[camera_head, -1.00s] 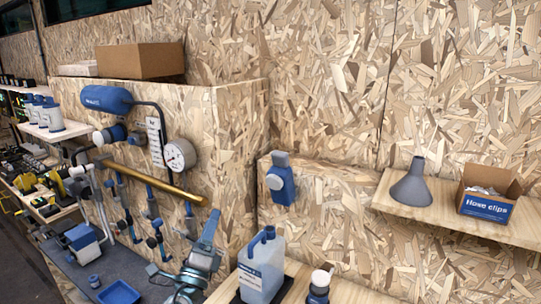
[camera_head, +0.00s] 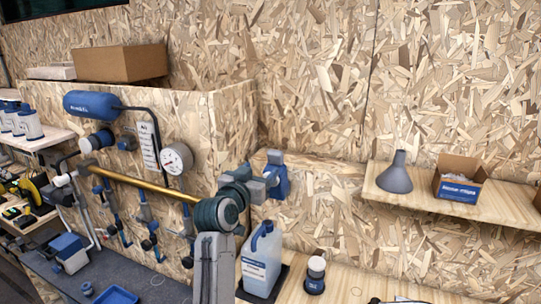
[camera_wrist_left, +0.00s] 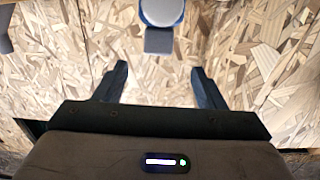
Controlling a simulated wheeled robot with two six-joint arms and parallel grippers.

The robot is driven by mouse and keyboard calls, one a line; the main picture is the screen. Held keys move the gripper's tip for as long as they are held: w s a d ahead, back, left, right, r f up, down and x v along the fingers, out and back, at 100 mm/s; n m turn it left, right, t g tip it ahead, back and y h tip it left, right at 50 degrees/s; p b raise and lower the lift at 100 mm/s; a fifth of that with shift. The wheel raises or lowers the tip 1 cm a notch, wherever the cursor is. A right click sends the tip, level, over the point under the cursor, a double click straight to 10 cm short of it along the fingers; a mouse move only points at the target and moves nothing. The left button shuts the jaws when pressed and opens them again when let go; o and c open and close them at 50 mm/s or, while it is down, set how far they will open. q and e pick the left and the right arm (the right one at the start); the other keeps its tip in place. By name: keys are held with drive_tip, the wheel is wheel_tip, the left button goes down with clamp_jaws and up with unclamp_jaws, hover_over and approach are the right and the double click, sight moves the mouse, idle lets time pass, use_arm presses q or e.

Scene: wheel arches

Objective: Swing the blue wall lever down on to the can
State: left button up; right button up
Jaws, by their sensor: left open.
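The blue wall lever (camera_head: 282,181) is fixed to the chipboard wall, with a grey block at its top; my left gripper covers part of it. In the left wrist view, its blue body (camera_wrist_left: 160,8) with a pale round disc and the grey block (camera_wrist_left: 158,40) lie beyond my fingertips, not between them. My left gripper (camera_head: 268,178) is open and empty, close in front of the lever; its spread fingers show in the left wrist view (camera_wrist_left: 158,80). A small white-and-blue can (camera_head: 316,270) stands on the bench below and right of the lever. My right gripper is out of view.
A translucent jug (camera_head: 262,262) with a blue handle stands below the lever. A shelf (camera_head: 470,206) at right bears a grey funnel (camera_head: 396,174) and a box of hose clips (camera_head: 461,180). A brass pipe (camera_head: 140,182) and gauge (camera_head: 176,158) are at left.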

sight(273, 157)
use_arm(q)
drive_tip(key=p+x, duration=0.4)
drive_tip(key=x, duration=0.5)
drive_tip(key=shift+w+d+p, duration=0.15)
drive_tip(key=shift+w+p, duration=0.1)
drive_tip(key=shift+p, duration=0.1)
drive_tip(key=shift+w+d+f, duration=0.1)
drive_tip(key=shift+w+d, duration=0.1)
drive_tip(key=shift+w, duration=0.4)
